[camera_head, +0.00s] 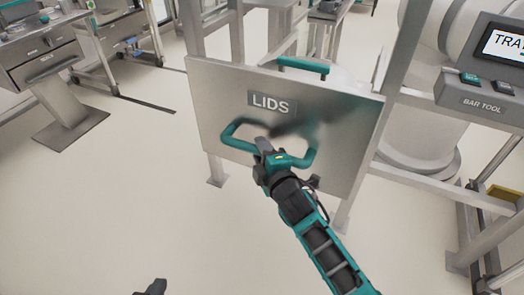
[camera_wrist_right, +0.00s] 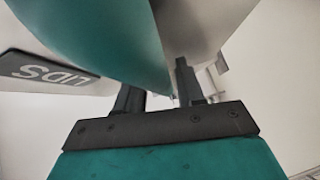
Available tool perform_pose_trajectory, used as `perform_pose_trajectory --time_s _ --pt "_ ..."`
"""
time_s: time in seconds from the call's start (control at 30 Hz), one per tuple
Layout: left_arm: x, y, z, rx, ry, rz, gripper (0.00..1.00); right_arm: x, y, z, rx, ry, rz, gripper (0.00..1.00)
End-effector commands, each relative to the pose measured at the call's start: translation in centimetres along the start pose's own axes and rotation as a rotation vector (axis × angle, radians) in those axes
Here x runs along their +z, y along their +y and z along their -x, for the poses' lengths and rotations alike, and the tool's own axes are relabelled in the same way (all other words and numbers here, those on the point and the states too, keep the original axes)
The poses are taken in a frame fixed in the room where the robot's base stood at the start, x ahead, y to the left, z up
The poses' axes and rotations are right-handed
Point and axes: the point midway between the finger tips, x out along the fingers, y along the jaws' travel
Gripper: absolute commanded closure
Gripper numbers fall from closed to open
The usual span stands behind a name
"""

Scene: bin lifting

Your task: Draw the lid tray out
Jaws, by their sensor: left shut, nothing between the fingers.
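The lid tray's front is an upright grey metal panel (camera_head: 215,105) with a LIDS label (camera_head: 270,103). A teal loop handle (camera_head: 236,132) sticks out from its lower part. My right gripper (camera_head: 264,147) is at the handle's front bar, with fingers on either side of it, and appears shut on it. In the right wrist view the handle (camera_wrist_right: 100,45) is large and hides part of one finger of the right gripper (camera_wrist_right: 160,85). My left gripper (camera_head: 152,288) shows only as a dark tip at the bottom edge, shut and empty, well away from the panel.
A teal bar (camera_head: 303,66) runs behind the panel's top edge. Metal frame posts (camera_head: 395,75) stand beside the panel. A BAR TOOL console (camera_head: 485,85) is at the right. A steel cabinet (camera_head: 50,65) stands upper left. The floor (camera_head: 120,200) in front is clear.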

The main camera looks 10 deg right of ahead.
Motion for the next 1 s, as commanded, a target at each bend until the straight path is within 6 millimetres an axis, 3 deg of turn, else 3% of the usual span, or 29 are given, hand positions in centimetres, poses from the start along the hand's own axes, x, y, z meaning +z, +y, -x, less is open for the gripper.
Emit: perform_pose_trajectory --time_s 0.13,0.47,0.57,1.0 --pt "0.2 0.0 0.1 0.000 -0.005 0.000 1.00 0.0 0.0 0.0 0.001 0.000 0.001 0.48" --pt "0.3 0.0 0.2 0.000 -0.008 0.000 1.00 0.0 0.1 0.5 0.002 0.000 0.001 0.48" --pt "0.2 0.0 0.3 0.000 -0.009 0.000 1.00 0.1 0.1 1.8 0.001 0.000 0.002 0.48" --pt "-0.3 0.0 0.6 0.000 -0.009 -0.001 1.00 0.0 0.0 10.4 -0.001 0.000 0.001 0.48"
